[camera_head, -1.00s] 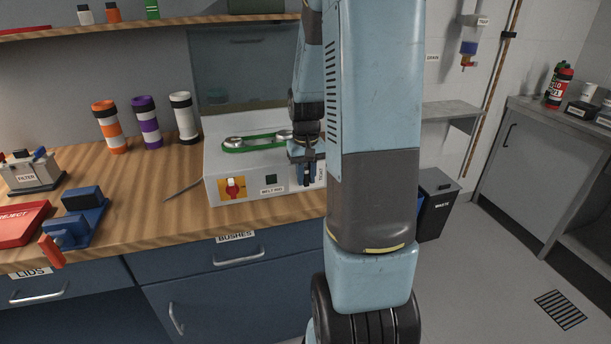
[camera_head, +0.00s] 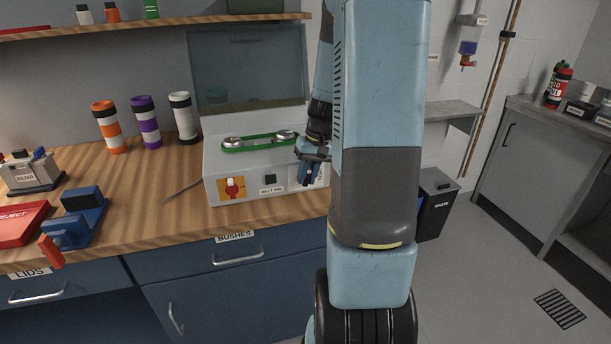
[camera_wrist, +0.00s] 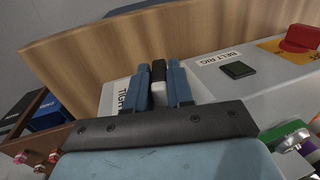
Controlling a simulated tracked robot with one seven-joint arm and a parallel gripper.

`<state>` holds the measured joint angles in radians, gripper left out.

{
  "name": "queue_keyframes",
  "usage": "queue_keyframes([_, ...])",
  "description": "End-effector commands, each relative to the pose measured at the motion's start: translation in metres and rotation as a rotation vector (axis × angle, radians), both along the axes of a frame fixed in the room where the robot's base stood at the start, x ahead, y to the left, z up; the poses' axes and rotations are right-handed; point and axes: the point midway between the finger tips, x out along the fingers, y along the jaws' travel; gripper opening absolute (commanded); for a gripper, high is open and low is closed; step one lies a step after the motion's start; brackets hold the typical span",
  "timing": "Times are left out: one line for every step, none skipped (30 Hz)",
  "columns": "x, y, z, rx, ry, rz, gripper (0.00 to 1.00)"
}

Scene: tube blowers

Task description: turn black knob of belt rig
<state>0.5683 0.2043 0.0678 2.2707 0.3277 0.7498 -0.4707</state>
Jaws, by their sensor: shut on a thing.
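The belt rig (camera_head: 215,165) is a pale box on the wooden bench, with a green belt (camera_head: 258,143) around pulleys on top. In the wrist view, its black knob (camera_wrist: 158,70), with a white part below it, sits between the two blue fingers of my gripper (camera_wrist: 161,76). The fingers are shut on the knob, beside a partly covered label starting "TIGH". In the head view, my gripper (camera_head: 312,165) is at the right end of the rig's front, and the knob is hidden there.
A red switch (camera_head: 232,187) on a yellow plate and a dark square button (camera_head: 270,180) are on the rig's front. A clear upright panel (camera_head: 247,70) stands behind the belt. Several banded tubes stand left. A blue fixture (camera_head: 80,218) is near the bench front.

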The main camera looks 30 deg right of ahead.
Motion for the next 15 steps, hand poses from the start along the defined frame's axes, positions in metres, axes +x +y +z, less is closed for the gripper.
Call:
queue_keyframes([-0.0011,-0.0011,-0.0007,0.011,-0.002,-0.002,0.00])
queue_keyframes([-0.0010,-0.0011,-0.0007,0.016,-0.003,-0.002,0.00])
queue_keyframes([-0.0008,-0.0011,-0.0007,0.020,-0.005,-0.002,0.00])
queue_keyframes([-0.0008,-0.0009,-0.0006,0.022,-0.006,-0.001,0.00])
queue_keyframes([-0.0007,-0.0008,-0.0007,0.024,-0.007,-0.001,0.00])
queue_keyframes([-0.0007,-0.0008,-0.0006,0.024,-0.008,0.000,0.00])
queue_keyframes([-0.0007,-0.0008,-0.0007,0.024,-0.008,0.000,0.00])
queue_keyframes([-0.0007,-0.0008,-0.0006,0.024,-0.008,0.000,0.00])
queue_keyframes([-0.0007,-0.0008,-0.0006,0.023,-0.008,0.000,0.00])
queue_keyframes([-0.0007,-0.0008,-0.0006,0.023,-0.008,0.000,0.00])
queue_keyframes([-0.0007,-0.0008,-0.0006,0.023,-0.008,0.000,0.00])
queue_keyframes([-0.0007,-0.0008,-0.0006,0.023,-0.008,0.000,0.00])
queue_keyframes([-0.0007,-0.0009,-0.0006,0.023,-0.008,0.000,0.24])
queue_keyframes([-0.0007,-0.0008,-0.0006,0.023,-0.008,0.000,0.26])
queue_keyframes([-0.0006,-0.0009,-0.0006,0.023,-0.008,0.000,0.30])
